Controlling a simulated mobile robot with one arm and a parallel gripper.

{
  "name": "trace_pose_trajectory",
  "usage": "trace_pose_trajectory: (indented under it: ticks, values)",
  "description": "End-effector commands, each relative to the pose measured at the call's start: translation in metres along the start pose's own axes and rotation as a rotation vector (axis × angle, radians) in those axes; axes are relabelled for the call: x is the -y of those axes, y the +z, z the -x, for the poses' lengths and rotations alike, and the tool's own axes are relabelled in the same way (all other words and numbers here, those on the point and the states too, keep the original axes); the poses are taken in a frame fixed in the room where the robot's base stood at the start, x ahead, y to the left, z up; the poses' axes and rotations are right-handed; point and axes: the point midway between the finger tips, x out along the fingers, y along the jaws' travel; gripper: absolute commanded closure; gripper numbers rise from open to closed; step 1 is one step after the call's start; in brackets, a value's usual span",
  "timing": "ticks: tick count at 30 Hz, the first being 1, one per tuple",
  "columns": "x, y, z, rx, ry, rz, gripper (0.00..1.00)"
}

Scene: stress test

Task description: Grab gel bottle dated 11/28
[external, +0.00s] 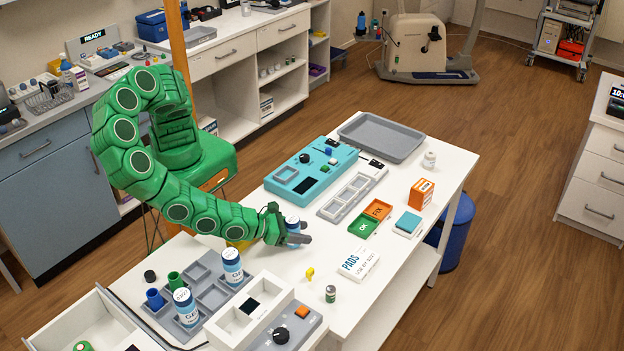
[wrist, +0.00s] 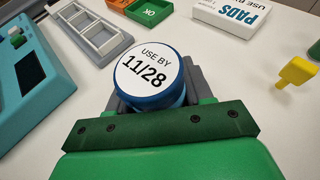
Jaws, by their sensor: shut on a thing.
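A gel bottle (wrist: 146,74) with a blue cap and a white lid label reading "USE BY 11/28" stands between my fingers in the wrist view. In the external view my gripper (external: 296,238) is shut around this bottle (external: 292,223) over the white table, and the fingers hide most of its body. I cannot tell whether its base touches the table. Two similar gel bottles, one farther back (external: 232,268) and one nearer (external: 186,307), stand upright in the grey compartment tray (external: 212,299); their lid dates are too small to read.

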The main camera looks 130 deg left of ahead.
Motion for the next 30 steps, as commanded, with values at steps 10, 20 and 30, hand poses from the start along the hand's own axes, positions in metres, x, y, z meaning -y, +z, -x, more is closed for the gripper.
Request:
trace_pose_trajectory:
  ticks: [10,20,30]
  values:
    - [0.000,0.006,0.003,0.000,0.000,0.002,0.84]
    - [0.001,0.041,0.017,0.000,-0.003,0.005,0.84]
    - [0.000,0.077,0.032,0.001,-0.001,0.003,0.84]
